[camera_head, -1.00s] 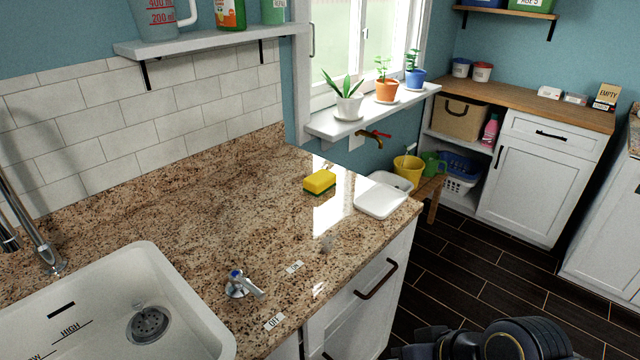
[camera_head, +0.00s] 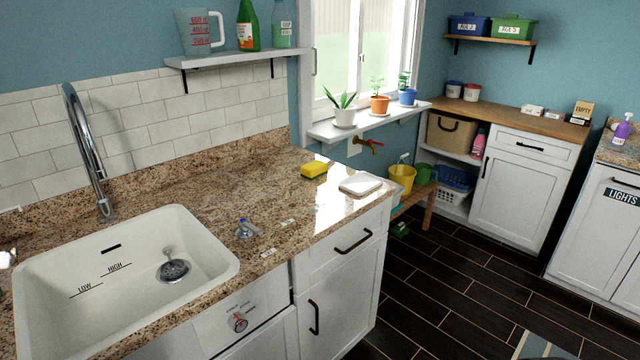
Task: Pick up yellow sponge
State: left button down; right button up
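The yellow sponge (camera_head: 314,169) has a dark green underside. It lies on the granite countertop (camera_head: 225,190), towards the back right, just left of a white dish (camera_head: 360,185). Nothing touches the sponge from above. Neither of my grippers can be made out in the head view, so their state is hidden.
A white sink (camera_head: 120,270) with a tall chrome faucet (camera_head: 85,150) fills the counter's left part. A shelf (camera_head: 230,60) hangs above. Potted plants line the windowsill.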

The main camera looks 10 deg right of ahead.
aim_at(313, 170)
jog(key=u, duration=0.45)
jog(key=k+u, duration=0.15)
jog(key=u, duration=0.8)
jog(key=k+j+u, duration=0.1)
jog(key=u, duration=0.35)
jog(key=l+u, duration=0.1)
jog(key=l, duration=0.45)
jog(key=k+l+u, duration=0.1)
jog(key=l, duration=0.45)
jog(key=l+u, duration=0.1)
jog(key=l, duration=0.45)
jog(key=k+l+u, duration=0.1)
jog(key=l, duration=0.4)
jog(key=k+l, duration=0.15)
jog(key=l, duration=0.4)
jog(key=k+l, duration=0.1)
jog(key=l, duration=0.7)
jog(key=k+l, duration=0.15)
jog(key=l, duration=0.25)
jog(key=k+l, duration=0.1)
jog(key=l, duration=0.3)
jog(key=i+u, duration=0.05)
